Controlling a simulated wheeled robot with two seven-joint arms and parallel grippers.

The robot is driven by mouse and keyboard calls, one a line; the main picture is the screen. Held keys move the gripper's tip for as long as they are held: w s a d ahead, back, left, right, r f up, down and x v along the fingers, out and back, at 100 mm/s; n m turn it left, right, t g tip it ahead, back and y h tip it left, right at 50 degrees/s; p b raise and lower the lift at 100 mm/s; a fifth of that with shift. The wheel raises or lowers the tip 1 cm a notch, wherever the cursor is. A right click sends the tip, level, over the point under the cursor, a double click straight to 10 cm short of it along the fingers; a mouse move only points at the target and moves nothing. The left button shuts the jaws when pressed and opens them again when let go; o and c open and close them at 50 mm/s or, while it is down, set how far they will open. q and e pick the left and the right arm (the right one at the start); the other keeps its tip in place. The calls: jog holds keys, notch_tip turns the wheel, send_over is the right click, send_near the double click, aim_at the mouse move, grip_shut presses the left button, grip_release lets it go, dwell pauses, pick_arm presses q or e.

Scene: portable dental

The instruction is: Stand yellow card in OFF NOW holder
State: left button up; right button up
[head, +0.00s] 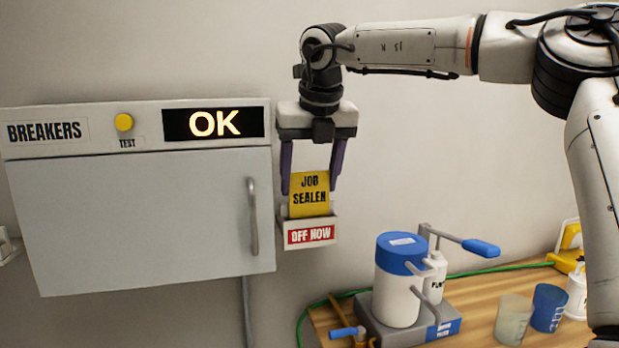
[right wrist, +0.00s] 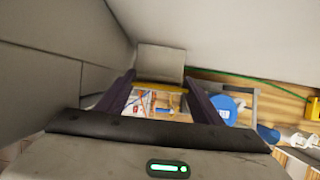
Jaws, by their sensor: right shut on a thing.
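The yellow card (head: 310,192), printed JOB SEALEN, is upright in the head view, its lower part behind the front of the white OFF NOW holder (head: 310,236). The holder is on the wall, right of the breaker cabinet, with a red label. My right gripper (head: 312,185) points down from above with its two purple fingers on either side of the card, shut on it. In the right wrist view the fingers (right wrist: 160,97) show, with a yellow edge between them. Whether the card touches the holder's bottom is hidden. My left gripper is not in view.
The closed breaker cabinet (head: 140,215) is on the left, with an OK display (head: 213,123) and yellow test button (head: 124,122). Below right, a wooden bench (head: 480,318) holds a blue-lidded pump unit (head: 398,280), cups (head: 548,306) and a green hose.

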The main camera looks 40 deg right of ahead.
jog(key=o, duration=1.1)
jog(key=v, duration=1)
jog(key=shift+p, duration=0.3)
jog(key=shift+r, duration=0.1)
